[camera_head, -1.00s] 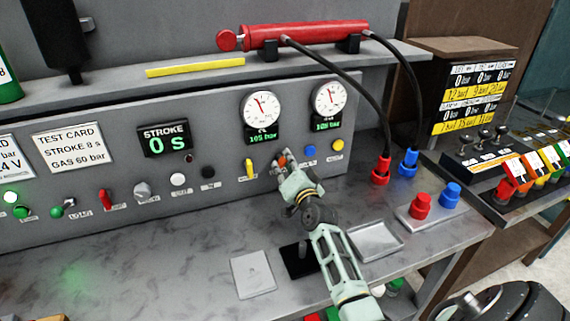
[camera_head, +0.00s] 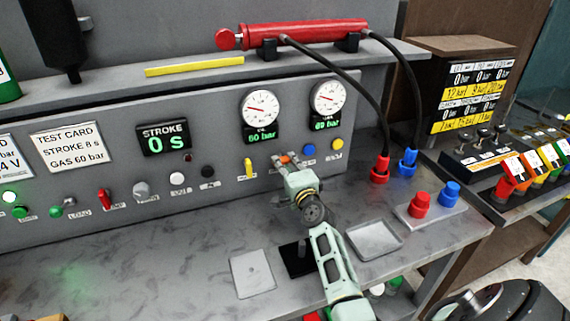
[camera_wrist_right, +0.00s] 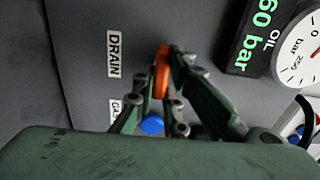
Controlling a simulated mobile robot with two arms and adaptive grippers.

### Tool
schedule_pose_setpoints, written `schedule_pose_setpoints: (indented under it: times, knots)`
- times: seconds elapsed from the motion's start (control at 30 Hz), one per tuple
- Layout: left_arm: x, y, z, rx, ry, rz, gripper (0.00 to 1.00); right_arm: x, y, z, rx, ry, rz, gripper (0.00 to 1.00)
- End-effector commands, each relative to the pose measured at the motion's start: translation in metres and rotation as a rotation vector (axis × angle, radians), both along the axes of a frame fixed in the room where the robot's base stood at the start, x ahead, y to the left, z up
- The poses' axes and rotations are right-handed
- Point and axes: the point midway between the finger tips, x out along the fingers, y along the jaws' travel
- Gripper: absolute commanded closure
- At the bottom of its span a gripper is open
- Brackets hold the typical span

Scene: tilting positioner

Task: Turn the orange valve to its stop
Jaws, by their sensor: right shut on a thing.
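The orange valve (camera_head: 285,159) is a small handle on the grey panel below the left gauge, mostly covered by my fingers in the head view. In the right wrist view the orange valve (camera_wrist_right: 162,72) stands as a narrow bar beside the DRAIN label. My right gripper (camera_head: 288,160) is shut on it, with one finger on each side in the wrist view (camera_wrist_right: 163,80). The left gauge (camera_head: 261,107) has a green display reading 60 bar. The right gauge's display (camera_head: 326,124) reads about 80 bar, its digits blurred. My left gripper is not in view.
A yellow handle (camera_head: 250,166) is left of the valve. A blue knob (camera_head: 308,150) and a yellow knob (camera_head: 337,144) are close on its right. Below, the bench holds a shallow tray (camera_head: 375,240) and red and blue hose couplings (camera_head: 381,169).

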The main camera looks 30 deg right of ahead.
Motion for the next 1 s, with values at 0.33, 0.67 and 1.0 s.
schedule_pose_setpoints:
  times: [0.33,0.67,1.0]
  knots:
    - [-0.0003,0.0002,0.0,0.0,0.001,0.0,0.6,-0.0004,-0.0004,-0.0018,0.045,-0.009,-0.001,1.0]
    - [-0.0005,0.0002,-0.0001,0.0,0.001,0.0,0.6,-0.0005,-0.0003,-0.002,0.046,-0.008,0.0,0.85]
    - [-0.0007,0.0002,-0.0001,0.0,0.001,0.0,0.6,-0.0002,-0.0002,-0.001,0.042,-0.009,0.0,0.7]
